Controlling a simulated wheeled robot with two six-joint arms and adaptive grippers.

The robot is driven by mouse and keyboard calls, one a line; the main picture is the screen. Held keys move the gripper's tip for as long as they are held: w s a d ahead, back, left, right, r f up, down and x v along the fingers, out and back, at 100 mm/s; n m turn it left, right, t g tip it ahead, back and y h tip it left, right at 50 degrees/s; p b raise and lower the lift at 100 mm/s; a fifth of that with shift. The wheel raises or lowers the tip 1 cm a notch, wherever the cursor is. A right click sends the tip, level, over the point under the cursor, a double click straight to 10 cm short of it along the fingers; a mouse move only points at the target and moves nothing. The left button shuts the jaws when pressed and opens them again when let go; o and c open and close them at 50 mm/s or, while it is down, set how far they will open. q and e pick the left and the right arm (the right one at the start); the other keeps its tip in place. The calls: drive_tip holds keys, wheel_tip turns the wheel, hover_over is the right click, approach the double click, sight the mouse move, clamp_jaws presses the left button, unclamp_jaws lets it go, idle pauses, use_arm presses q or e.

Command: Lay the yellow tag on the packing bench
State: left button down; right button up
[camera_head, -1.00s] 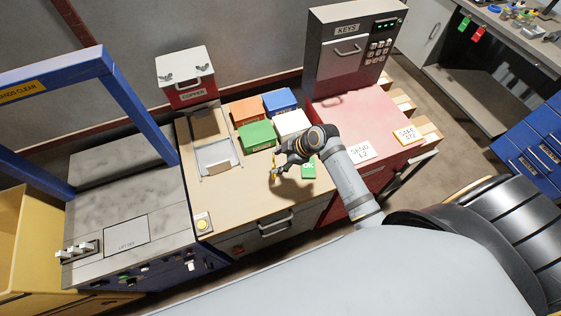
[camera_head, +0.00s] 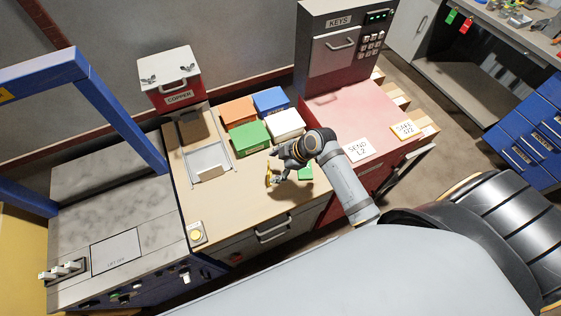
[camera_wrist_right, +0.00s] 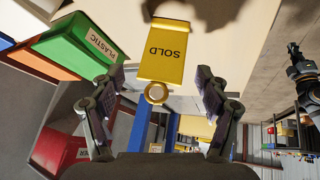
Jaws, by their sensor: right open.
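The yellow tag (camera_wrist_right: 165,52) reads SOLD upside down in the right wrist view, its ring end toward my gripper. In the head view the tag (camera_head: 268,177) shows small beside the fingers, over the tan-topped bench (camera_head: 225,205). My right gripper (camera_head: 277,178) is open; in the wrist view its fingers stand apart on either side of the tag's ring end, with visible gaps. I cannot tell whether the tag lies flat or is tilted. A dark arm-like shape (camera_wrist_right: 304,75), perhaps my left arm, shows at the right of the wrist view.
A green card (camera_head: 305,173) lies right of the gripper. Orange, blue, green and white (camera_head: 285,123) bins stand behind it, with a metal tray (camera_head: 207,160) to the left. The red-topped cabinet (camera_head: 350,110) stands right.

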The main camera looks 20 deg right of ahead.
drive_tip(key=v, duration=1.1)
drive_tip(key=shift+r, duration=0.15)
drive_tip(key=shift+s+d, duration=0.1)
drive_tip(key=shift+s, duration=0.1)
